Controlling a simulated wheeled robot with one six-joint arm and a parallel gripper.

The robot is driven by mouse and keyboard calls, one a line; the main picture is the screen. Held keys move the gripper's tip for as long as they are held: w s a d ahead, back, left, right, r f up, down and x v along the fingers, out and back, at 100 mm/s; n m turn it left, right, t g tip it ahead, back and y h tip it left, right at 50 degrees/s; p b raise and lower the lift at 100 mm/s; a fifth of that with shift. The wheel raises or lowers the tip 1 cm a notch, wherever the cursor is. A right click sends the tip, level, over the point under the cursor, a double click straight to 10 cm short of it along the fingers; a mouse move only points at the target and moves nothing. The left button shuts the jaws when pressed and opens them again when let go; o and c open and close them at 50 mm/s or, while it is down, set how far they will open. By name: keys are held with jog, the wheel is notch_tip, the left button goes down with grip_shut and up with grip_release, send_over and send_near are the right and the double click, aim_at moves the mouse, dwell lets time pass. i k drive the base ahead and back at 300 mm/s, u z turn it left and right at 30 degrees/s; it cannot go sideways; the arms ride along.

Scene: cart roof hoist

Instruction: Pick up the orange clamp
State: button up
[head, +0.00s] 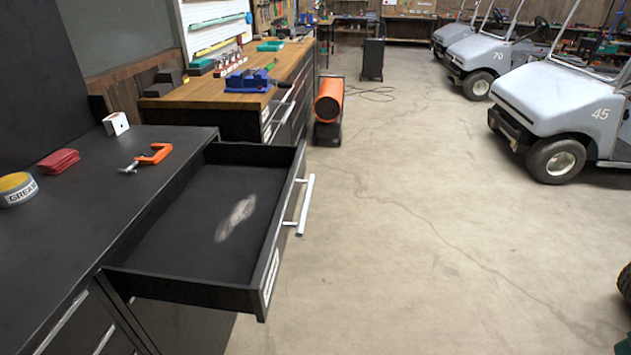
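An orange clamp (155,154) lies on the dark top of the cabinet (84,222), near its right edge and just behind the open drawer. It is an orange C-shaped frame with a metal screw and bar pointing to the left. Nothing touches it. My gripper is not in view.
An open, empty black drawer (185,222) with a silver handle juts out to the right. A grease tin (17,190), red cloths (58,161) and a white block (115,123) are on the cabinet top. A wooden workbench (213,94) stands behind.

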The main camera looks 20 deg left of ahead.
aim_at(164, 149)
jog(key=u, duration=1.75)
jog(key=k, duration=0.35)
jog(key=z, duration=0.5)
jog(key=i, duration=1.35)
jog(key=u, duration=0.65)
